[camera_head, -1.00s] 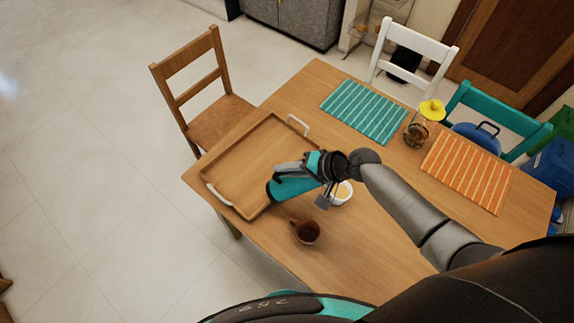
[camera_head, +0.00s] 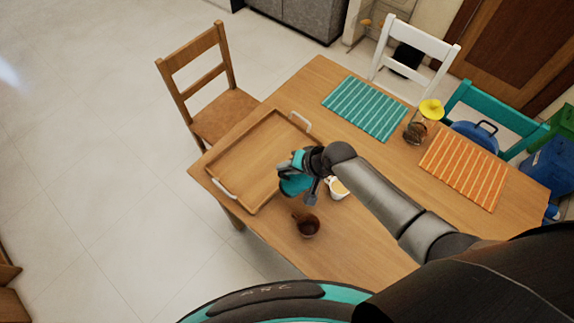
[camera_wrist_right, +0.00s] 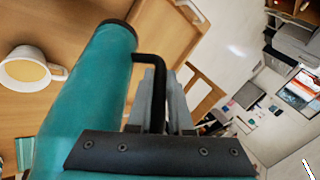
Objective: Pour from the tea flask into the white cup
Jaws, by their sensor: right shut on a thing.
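The tea flask (camera_head: 294,186) is a teal cylinder over the table, between the tray and the white cup. In the right wrist view the flask (camera_wrist_right: 88,98) has a dark rim and a black handle, and it looks tilted. My right gripper (camera_head: 298,164) is shut on the flask; its grey fingers (camera_wrist_right: 157,100) are at the handle in the wrist view. The white cup (camera_head: 337,189) stands upright on the table, partly hidden by my right arm. In the wrist view the cup (camera_wrist_right: 28,72) holds something pale yellow, left of the flask and apart from it. My left gripper is not seen.
A wooden tray (camera_head: 228,188) with white handles lies left of the flask. A dark brown cup (camera_head: 307,226) stands near the front edge. A yellow-topped jar (camera_head: 416,128), a teal mat (camera_head: 364,108) and an orange mat (camera_head: 463,168) lie further right. Chairs surround the table.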

